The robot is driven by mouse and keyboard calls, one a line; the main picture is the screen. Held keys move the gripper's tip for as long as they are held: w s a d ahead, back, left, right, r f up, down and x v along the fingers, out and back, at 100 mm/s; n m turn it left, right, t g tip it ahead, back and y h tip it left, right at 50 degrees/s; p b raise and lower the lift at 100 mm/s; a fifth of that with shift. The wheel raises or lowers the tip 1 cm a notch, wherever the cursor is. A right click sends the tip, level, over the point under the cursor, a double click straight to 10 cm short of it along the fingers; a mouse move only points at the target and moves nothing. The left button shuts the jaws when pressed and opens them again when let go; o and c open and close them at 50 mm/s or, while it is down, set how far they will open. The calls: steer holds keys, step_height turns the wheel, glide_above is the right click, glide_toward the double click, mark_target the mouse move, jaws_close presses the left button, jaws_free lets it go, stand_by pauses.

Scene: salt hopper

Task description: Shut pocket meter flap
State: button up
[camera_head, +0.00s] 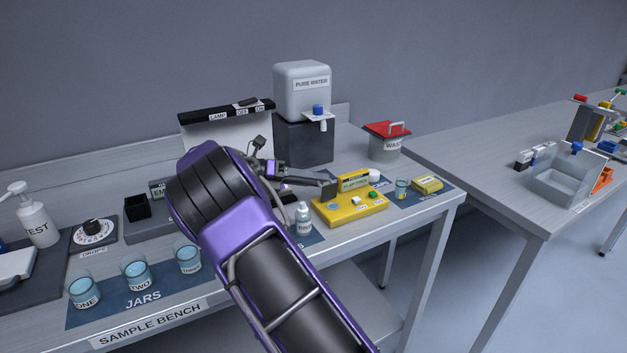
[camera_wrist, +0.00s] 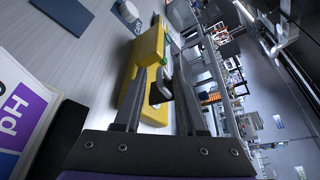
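The yellow pocket meter (camera_head: 352,208) sits on the bench mat, with a green button and a grey round spot on top. Its flap (camera_head: 353,182) stands raised at the back edge, with a label on its front. My gripper (camera_head: 325,189) is just left of the flap, at about its height. In the wrist view, my gripper (camera_wrist: 160,78) has its two dark fingers apart, with yellow parts of the meter (camera_wrist: 153,114) beyond and between them. I see nothing held. Whether a finger touches the flap I cannot tell.
A small dropper bottle (camera_head: 303,219) stands left of the meter. The water dispenser (camera_head: 302,95) and waste tub (camera_head: 387,145) stand behind. Jars (camera_head: 136,273) line the bench's front left.

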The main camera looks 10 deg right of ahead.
jaws_close()
steer(key=shift+s, duration=0.15)
stand_by(0.6)
steer(key=p, duration=0.1)
steer(key=s+r+m+p, duration=0.1)
steer(key=shift+d+m+t+y+p, duration=0.15)
steer(key=shift+m+t+y+p, duration=0.15)
steer(key=shift+t+p, duration=0.1)
steer(key=shift+s+d+m+t+y+p, duration=0.25)
steer(key=shift+s+m+t+y+p, duration=0.4)
steer(key=shift+m, duration=0.55)
steer(key=m, duration=0.1)
steer(key=s+m+t+b, duration=0.1)
steer(key=s+m+t, duration=0.1)
steer(key=shift+d+f+y+b, duration=0.25)
steer(key=shift+f+b, duration=0.05)
steer(key=shift+f, duration=0.1)
steer(key=shift+s+d+f+m+t+b, duration=0.15)
steer(key=shift+s+m+t+b, duration=0.2)
steer(key=shift+m+t+b, duration=0.2)
steer(key=shift+s+d+f+m+t+b, duration=0.15)
steer(key=shift+s+m+t+b, duration=0.2)
steer(key=shift+m+b, duration=0.3)
steer(key=shift+s+f+m+t+b, duration=0.2)
steer(key=shift+s+m+t+b, duration=0.1)
steer(key=shift+m+t+b, duration=0.5)
